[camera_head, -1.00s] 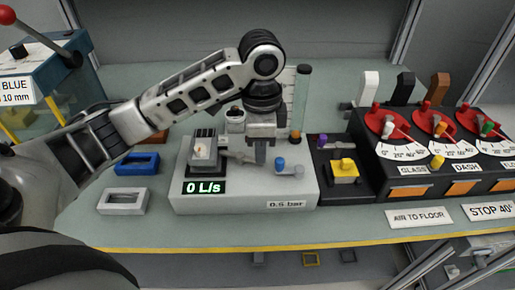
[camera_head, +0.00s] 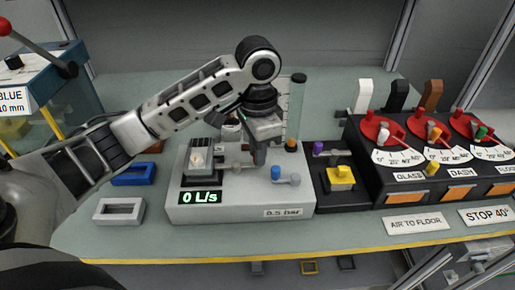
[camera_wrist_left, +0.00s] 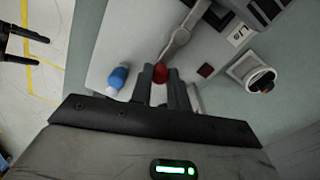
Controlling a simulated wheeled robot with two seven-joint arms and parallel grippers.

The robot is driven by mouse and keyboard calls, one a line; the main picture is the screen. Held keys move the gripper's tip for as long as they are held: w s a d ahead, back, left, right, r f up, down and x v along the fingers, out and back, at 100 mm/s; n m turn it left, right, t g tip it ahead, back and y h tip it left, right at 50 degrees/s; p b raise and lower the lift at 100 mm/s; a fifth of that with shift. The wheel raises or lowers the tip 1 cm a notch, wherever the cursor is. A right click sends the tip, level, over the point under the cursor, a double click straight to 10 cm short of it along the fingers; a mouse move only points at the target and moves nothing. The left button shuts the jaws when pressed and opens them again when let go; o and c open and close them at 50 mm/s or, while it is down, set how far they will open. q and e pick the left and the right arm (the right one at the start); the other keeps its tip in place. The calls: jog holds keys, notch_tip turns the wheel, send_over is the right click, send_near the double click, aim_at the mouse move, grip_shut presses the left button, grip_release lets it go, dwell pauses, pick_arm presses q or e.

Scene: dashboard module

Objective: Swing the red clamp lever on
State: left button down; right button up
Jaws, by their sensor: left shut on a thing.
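The clamp lever is a grey arm with a red knob (camera_wrist_left: 160,74) at its end, seen in the left wrist view. Its grey arm (camera_wrist_left: 178,38) runs from the knob up to a round pivot on the light grey module. My left gripper (camera_wrist_left: 160,90) is shut on the red knob, one finger on each side. In the head view my left gripper (camera_head: 259,156) points down over the middle of the module (camera_head: 240,208); its fingers hide the knob there. The right gripper does not show in the head view.
A blue knob (camera_head: 276,173) stands just right of the gripper. A clear tube (camera_head: 295,110) rises behind it. A yellow block (camera_head: 340,175) and a dial panel (camera_head: 405,190) lie to the right. Two dark prongs (camera_wrist_left: 20,45), which I cannot identify surely, show in the left wrist view.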

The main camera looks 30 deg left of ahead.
pick_arm(q)
jog(key=c, duration=1.3)
grip_release()
jog(key=shift+c, duration=0.2)
notch_tip(320, 180, up, 16)
